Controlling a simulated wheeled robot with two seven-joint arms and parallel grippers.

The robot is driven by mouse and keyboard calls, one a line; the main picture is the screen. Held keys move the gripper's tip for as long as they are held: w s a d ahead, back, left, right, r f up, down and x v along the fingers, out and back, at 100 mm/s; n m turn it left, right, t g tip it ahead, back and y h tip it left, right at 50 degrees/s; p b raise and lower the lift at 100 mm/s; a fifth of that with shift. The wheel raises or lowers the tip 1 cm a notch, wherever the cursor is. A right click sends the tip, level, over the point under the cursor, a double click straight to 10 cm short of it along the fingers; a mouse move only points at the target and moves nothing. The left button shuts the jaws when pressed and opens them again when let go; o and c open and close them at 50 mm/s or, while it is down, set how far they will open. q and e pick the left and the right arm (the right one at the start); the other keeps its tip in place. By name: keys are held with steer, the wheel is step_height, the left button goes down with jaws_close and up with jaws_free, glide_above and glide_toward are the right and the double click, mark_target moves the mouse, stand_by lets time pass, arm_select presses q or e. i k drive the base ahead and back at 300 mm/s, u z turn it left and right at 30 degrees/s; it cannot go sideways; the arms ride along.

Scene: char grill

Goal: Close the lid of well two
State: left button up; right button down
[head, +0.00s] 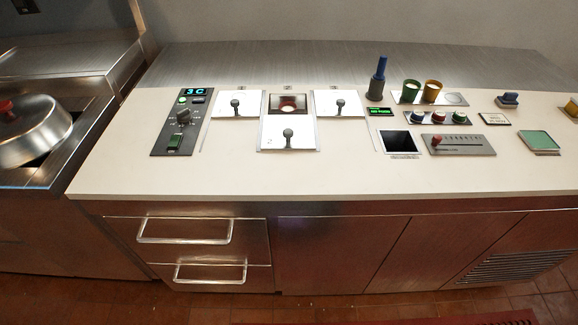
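Three wells sit in a row on the pale counter (230,178). The left well's steel lid (222,104) and the right well's steel lid (325,103) lie flat, each with a dark knob. The middle well (288,102), second in the row, is uncovered, and its dark reddish inside shows. A steel lid (270,137) with a dark knob (288,133) lies flat on the counter just in front of this opening. No number is readable on the wells. Neither of my grippers is in view.
A control panel (172,138) with a lit display stands left of the wells. The counter's front strip is clear. A domed lid (35,130) is far left.

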mark_target(279, 132)
steer(key=k, duration=0.8)
steer(key=u, duration=0.7)
steer(key=i, duration=1.4)
steer(key=z, duration=0.75)
